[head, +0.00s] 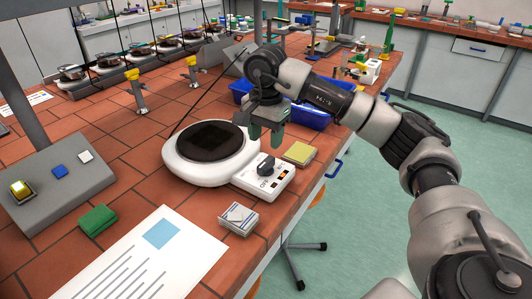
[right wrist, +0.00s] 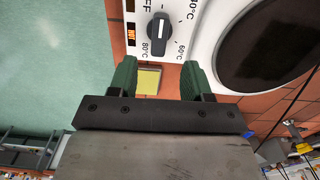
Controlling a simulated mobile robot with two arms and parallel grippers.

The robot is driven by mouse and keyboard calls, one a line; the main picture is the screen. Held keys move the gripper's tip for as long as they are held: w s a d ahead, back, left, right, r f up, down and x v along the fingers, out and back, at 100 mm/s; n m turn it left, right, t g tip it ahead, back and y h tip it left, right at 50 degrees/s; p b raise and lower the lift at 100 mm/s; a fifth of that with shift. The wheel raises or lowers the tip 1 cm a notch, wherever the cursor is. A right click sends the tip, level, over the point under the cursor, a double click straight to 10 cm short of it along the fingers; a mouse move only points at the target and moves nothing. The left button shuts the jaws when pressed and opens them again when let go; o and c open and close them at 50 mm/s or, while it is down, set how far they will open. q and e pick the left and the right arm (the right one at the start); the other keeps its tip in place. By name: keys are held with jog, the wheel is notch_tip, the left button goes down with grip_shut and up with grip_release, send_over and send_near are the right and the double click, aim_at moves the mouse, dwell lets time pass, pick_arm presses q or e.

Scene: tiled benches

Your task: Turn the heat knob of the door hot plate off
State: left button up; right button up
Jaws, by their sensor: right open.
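The hot plate (head: 180,170) is white with a dark round top and stands near the bench's edge. Its control panel carries a dark heat knob (head: 266,165), also in the right wrist view (right wrist: 158,33). The dial shows OFF, 40, 60 and 80°C marks, and the knob's bar lies upright in that view; I cannot tell its exact setting. An orange HOT indicator (right wrist: 131,35) shows beside the dial. My right gripper (head: 265,132) has green fingers, open and empty, above and behind the panel. In the right wrist view the fingertips (right wrist: 159,63) are apart, with the knob beyond them. My left gripper is not in view.
A yellow pad (head: 299,152) lies just behind the panel and a small white-blue box (head: 238,219) in front. A blue tray (head: 310,117) is behind my gripper. A paper sheet (head: 150,260), green block (head: 97,220) and grey switch box (head: 60,190) lie left.

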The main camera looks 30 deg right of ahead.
aim_at(266, 161)
notch_tip(266, 161, up, 4)
jog(key=shift+f, duration=0.15)
dwell(0.6)
